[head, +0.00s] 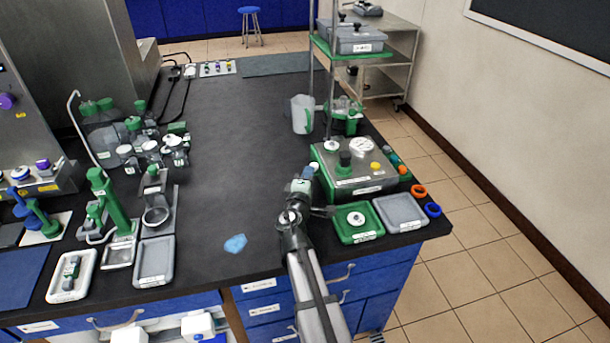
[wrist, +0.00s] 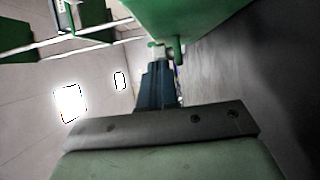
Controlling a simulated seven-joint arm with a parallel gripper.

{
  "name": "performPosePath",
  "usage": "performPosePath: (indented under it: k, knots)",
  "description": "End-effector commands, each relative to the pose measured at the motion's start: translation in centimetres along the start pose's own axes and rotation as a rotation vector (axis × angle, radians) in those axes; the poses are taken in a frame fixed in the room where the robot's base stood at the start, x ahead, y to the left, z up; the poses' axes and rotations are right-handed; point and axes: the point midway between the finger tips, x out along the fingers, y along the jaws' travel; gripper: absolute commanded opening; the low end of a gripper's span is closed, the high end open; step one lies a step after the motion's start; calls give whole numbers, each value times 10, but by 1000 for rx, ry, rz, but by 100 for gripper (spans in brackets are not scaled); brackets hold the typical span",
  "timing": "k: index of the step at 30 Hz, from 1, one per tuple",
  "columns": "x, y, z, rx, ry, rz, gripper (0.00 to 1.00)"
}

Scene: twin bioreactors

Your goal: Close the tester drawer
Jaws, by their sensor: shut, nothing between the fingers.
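The tester (head: 345,172) is a green and grey box with dials and knobs on top, at the right side of the dark bench. A green tray-like part (head: 372,234) with a white round piece in it lies at its front; I cannot tell whether this is the drawer or a separate tray. My gripper (head: 307,174) is shut and empty, low at the tester's left front corner. In the wrist view the shut dark fingers (wrist: 157,84) point towards a green body (wrist: 185,18) with a small green projection. Contact between them cannot be made out.
A grey tray (head: 418,222) and blue and orange rings lie right of the green tray, by the bench edge. A clear beaker (head: 302,114) and a glass vessel on a green base stand behind the tester. The bench's middle is mostly clear, with a blue patch (head: 235,243).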

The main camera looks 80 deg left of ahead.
Motion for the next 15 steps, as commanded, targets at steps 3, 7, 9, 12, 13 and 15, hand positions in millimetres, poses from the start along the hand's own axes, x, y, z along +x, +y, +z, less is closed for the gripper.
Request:
performPosePath:
  k: [3,7,9,12,13,15]
  knots:
    - [3,0,2,0,-9,2,0]
    - [-2,0,-2,0,-8,2,0]
    - [-8,0,-8,0,-5,2,0]
    - [-21,1,-20,-1,-1,1,0]
    - [-25,1,-24,-1,-1,1,0]
    - [-39,1,-29,-1,0,1,0]
